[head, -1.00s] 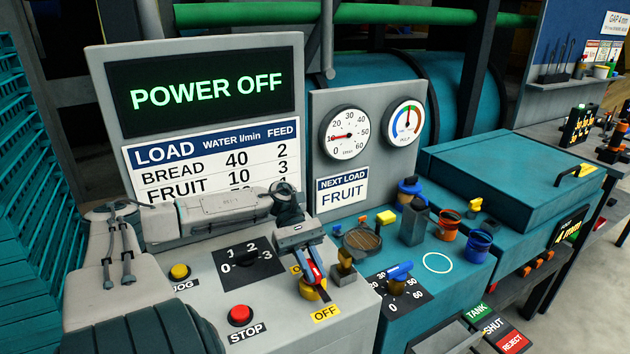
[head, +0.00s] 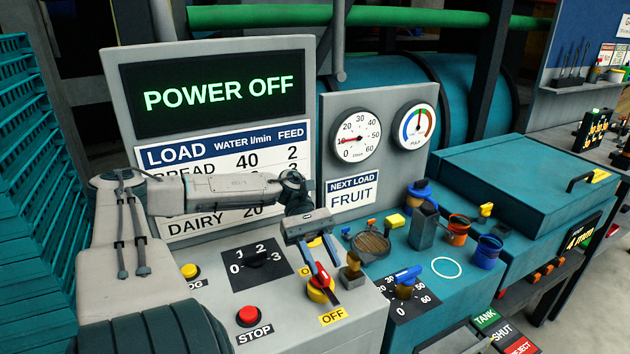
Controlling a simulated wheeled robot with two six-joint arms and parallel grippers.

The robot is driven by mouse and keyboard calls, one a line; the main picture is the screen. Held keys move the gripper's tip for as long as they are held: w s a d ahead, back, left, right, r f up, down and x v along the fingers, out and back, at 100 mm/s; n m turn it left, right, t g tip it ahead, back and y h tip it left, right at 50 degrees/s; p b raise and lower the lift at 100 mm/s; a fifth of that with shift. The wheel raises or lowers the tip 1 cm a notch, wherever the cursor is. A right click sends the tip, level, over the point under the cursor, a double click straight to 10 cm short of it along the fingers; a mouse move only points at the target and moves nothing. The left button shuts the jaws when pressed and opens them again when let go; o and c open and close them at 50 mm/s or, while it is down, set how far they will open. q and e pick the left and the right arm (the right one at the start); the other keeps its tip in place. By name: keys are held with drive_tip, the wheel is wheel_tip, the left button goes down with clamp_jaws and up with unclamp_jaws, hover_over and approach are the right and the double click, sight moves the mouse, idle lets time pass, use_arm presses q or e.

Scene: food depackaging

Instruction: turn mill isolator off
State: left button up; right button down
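The mill isolator (head: 323,282) is a red handle on a round yellow base, on the grey panel. Its handle slants toward the yellow OFF label (head: 332,316) in front of it. An ON label behind it is mostly hidden by my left gripper. The display (head: 218,92) reads POWER OFF in green. My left gripper (head: 324,264) is just above the isolator, fingers pointing down and apart, with the handle's top near them. I cannot tell whether they touch it. It holds nothing that I can see. My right gripper is not in view.
A small brown block (head: 352,270) stands close right of the isolator. A blue-handled dial (head: 405,282) is further right.

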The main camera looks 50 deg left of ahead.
use_arm(q)
drive_tip(key=s+d+r+p, duration=0.1)
drive_tip(key=s+d+p, duration=0.9)
drive_tip(key=d+p, duration=0.1)
drive_tip(key=shift+s+d+r, duration=0.2)
drive_tip(key=shift+s+d, duration=0.05)
drive_tip(key=shift+d, duration=0.3)
